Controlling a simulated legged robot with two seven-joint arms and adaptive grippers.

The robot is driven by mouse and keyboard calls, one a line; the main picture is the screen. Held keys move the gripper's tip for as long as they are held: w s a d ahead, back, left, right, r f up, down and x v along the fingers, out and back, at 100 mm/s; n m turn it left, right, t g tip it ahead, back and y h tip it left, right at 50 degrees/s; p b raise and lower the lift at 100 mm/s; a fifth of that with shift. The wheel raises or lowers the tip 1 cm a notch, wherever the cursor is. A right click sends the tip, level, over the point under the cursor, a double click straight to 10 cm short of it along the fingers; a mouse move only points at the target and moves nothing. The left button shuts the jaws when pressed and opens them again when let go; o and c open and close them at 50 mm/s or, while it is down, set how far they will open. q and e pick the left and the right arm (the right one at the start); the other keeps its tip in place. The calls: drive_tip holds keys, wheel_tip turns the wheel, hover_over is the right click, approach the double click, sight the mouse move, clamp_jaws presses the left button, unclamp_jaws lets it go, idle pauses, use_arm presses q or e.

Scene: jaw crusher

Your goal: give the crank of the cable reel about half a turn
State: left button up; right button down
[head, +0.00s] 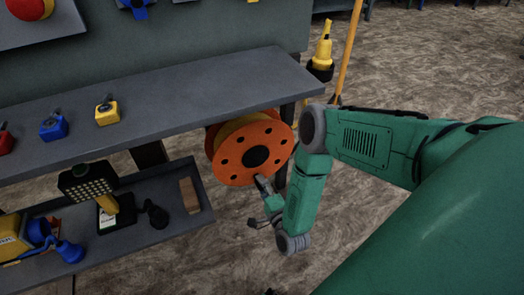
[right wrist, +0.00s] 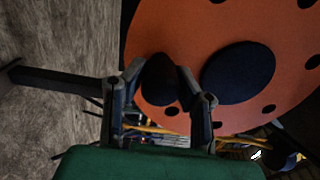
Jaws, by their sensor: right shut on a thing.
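The cable reel (head: 232,158) hangs at the right end of the workbench, with an orange flange, round holes, a dark hub and a yellow drum behind. In the right wrist view, the orange flange (right wrist: 185,28) fills the upper right, with the dark hub (right wrist: 238,72) on it. The dark crank knob (right wrist: 158,78) stands beside the hub. My right gripper (head: 262,184) is at the lower edge of the flange. In the wrist view its fingers (right wrist: 162,90) are on both sides of the knob, shut on it. My left gripper is not in view.
The grey workbench top (head: 185,95) carries small blue, yellow and red blocks. A lower shelf (head: 195,220) holds a lamp and other tools. A yellow bottle (head: 323,48) and an orange pole (head: 349,50) stand behind. The floor right of the bench is open.

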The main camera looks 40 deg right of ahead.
drive_tip(key=shift+s+f, duration=0.15)
drive_tip(key=shift+f, duration=0.05)
drive_tip(key=c, duration=1.3)
unclamp_jaws()
drive_tip(key=shift+d, duration=0.1)
drive_tip(key=shift+v, duration=5.9)
drive_tip(key=shift+f, duration=0.1)
